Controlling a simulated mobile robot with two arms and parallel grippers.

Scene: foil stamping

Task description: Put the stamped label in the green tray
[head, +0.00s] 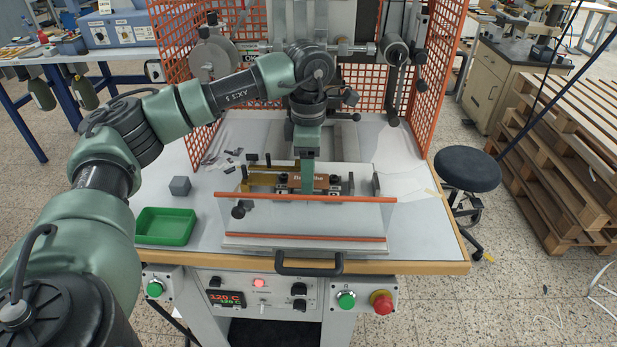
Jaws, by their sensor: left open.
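The green tray (166,226) stands empty on the left front of the press table. My right gripper is not in view.
A clear guard with orange edges (305,199) stands in front of the fixture. A grey cube (180,186) lies behind the tray. Orange mesh panels (437,75) flank the press. A black stool (467,169) is at the right.

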